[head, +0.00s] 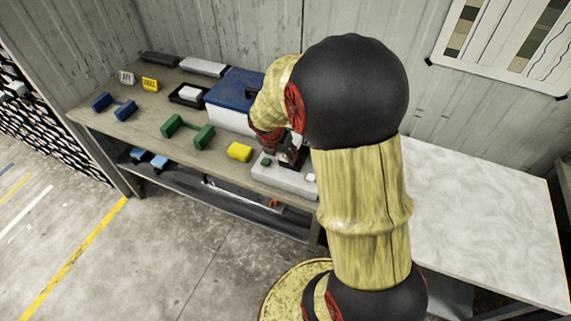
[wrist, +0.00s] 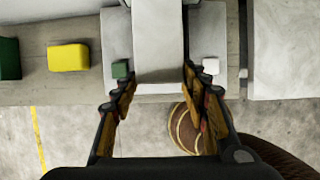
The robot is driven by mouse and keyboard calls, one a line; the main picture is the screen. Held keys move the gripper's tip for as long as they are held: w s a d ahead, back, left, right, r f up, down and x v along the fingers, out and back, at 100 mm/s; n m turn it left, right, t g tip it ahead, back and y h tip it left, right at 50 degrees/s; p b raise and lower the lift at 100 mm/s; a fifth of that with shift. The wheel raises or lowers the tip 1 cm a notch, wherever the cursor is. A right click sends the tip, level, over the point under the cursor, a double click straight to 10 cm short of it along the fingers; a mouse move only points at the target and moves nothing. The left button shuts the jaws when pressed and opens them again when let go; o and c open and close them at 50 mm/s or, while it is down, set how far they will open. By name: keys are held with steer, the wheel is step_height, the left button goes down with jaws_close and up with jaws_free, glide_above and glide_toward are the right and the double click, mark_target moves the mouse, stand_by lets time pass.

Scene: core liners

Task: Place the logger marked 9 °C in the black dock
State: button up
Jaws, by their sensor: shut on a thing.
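My gripper (wrist: 157,88) is shut on a pale grey-white block (wrist: 158,40), which fills the space between its fingers in the wrist view. In the head view my gripper (head: 290,160) is low over a pale slab (head: 272,184) at the right end of the bench, partly hidden by my arm. I cannot read any 9 °C mark, so I cannot tell if the held block is that logger. A black tray-like holder (head: 176,98) stands left of the blue-lidded box, with a white block (head: 190,93) in it. I cannot tell if it is the black dock.
The blue-lidded white box (head: 228,118) stands behind my gripper. A yellow block (head: 239,152), a green dumbbell-shaped thing (head: 187,131) and a blue one (head: 114,106) lie along the bench. A small green cube (wrist: 119,69) and white cube (wrist: 211,66) flank the fingers. The right-hand table (head: 470,220) looks bare.

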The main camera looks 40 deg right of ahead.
steer(key=shift+s+d+f, duration=0.2)
steer(key=shift+s+f, duration=0.05)
steer(key=shift+f, duration=0.15)
steer(key=shift+s+d+f+b, duration=0.15)
steer(key=shift+f+b, duration=0.65)
steer(key=shift+f, duration=0.9)
steer(key=shift+f, duration=0.1)
steer(key=o, duration=1.3)
steer(key=s+a+r+m+t+y+p, duration=0.1)
steer(key=s+a+r+m+p, duration=0.15)
steer(key=a+r+m, duration=0.65)
steer(key=s+a+r+m+t+p, duration=0.15)
steer(key=s+a+r, duration=0.4)
steer(key=r, duration=0.75)
steer(key=s+a+r+m+y, duration=0.1)
steer(key=s+a+r+m, duration=0.1)
steer(key=a+m, duration=0.4)
steer(key=s+a+r+m+t+y, duration=0.1)
steer(key=s+a+r+m+y, duration=0.1)
steer(key=a+m, duration=0.4)
steer(key=shift+s+a+r+b, duration=0.35)
steer(key=shift+s+r, duration=0.4)
steer(key=shift+s, duration=0.45)
